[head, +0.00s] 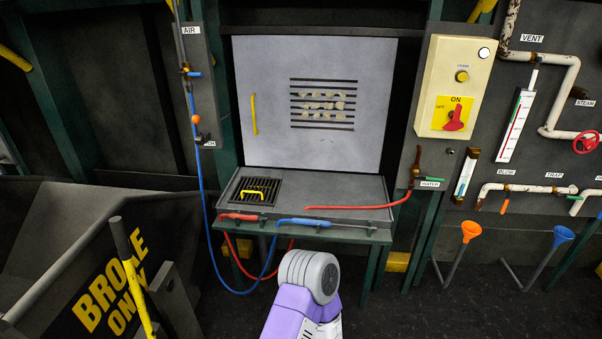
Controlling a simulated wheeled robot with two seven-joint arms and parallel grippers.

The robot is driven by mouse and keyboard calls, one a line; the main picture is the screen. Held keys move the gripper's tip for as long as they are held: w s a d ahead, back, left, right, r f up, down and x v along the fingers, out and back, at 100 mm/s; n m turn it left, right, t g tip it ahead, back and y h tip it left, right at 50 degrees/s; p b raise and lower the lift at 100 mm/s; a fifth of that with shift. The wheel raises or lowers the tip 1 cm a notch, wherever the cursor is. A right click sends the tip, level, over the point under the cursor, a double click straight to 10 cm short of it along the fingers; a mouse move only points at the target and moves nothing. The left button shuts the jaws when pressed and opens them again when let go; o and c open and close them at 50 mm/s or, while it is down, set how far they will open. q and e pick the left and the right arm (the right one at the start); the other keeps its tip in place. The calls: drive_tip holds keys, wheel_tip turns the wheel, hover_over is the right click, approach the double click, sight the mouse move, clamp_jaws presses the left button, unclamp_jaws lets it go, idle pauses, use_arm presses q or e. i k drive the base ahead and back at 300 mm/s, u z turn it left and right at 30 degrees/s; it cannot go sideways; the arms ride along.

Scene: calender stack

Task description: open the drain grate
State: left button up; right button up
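The drain grate (269,182) is a dark slatted square set flat in the left part of the grey shelf (340,190). It looks closed. A yellow handle (259,190) stands up from its front part. Nothing touches the grate or its handle. Neither of my grippers shows in the head view. Only a purple and grey part of one of my arms is visible at the bottom middle, below the shelf.
A red-handled tool (239,217) and a blue-handled tool (303,222) lie along the shelf's front edge. A red hose (360,206) crosses the shelf's right part. A blue hose (207,215) hangs at the left. A closed grey panel (350,150) with a yellow handle stands behind.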

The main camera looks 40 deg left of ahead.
sight(262, 178)
drive_tip(key=u, duration=0.65)
drive_tip(key=i, duration=1.2)
drive_tip(key=u, duration=1.15)
